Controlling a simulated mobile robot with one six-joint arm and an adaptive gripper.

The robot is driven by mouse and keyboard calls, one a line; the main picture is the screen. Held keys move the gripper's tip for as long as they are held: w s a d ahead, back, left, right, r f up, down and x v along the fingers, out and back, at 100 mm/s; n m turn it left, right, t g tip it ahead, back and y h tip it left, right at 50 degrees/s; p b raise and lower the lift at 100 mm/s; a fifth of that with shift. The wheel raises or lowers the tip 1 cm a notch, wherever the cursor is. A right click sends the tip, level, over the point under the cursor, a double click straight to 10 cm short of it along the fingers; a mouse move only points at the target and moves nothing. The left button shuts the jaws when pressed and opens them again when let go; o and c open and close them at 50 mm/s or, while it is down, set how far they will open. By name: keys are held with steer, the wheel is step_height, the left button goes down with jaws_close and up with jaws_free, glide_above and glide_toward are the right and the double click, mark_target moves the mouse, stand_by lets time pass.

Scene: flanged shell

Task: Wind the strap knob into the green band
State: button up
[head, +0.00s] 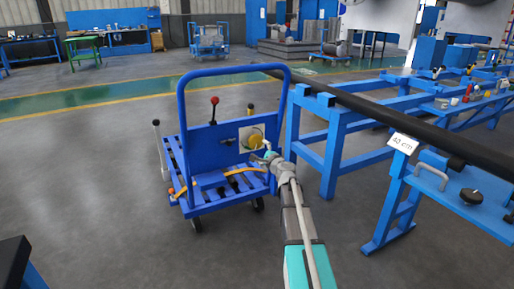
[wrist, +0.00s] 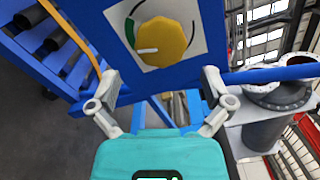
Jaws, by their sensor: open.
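The strap knob (wrist: 170,42) is a round yellow knob on a pale square plate (wrist: 196,15). The plate is on the blue panel of a cart, and the knob also shows in the head view (head: 256,140). A white pointer mark (wrist: 147,50) lies on the knob's left side, pointing left. The green band (wrist: 130,33) is a short arc left of the knob; the pointer's outer end lies near its lower end. I cannot tell whether it is inside the band. My gripper (wrist: 161,76) is open and empty, its fingers spread below the knob, apart from it.
The blue cart (head: 222,144) has a red-topped lever (head: 214,108), a tall handle loop and a yellow strap (head: 208,181) over its slats. A blue frame (head: 335,150) with a long black pipe (head: 372,112) stands close on the right. Open floor lies left.

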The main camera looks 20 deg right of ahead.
mark_target(253, 143)
steer(key=shift+s, duration=1.4)
steer(key=shift+s+n, duration=0.3)
steer(key=shift+s, duration=0.6)
steer(key=shift+w, duration=0.15)
steer(key=w, duration=1.3)
steer(key=shift+w+a, duration=0.2)
steer(key=shift+w, duration=0.05)
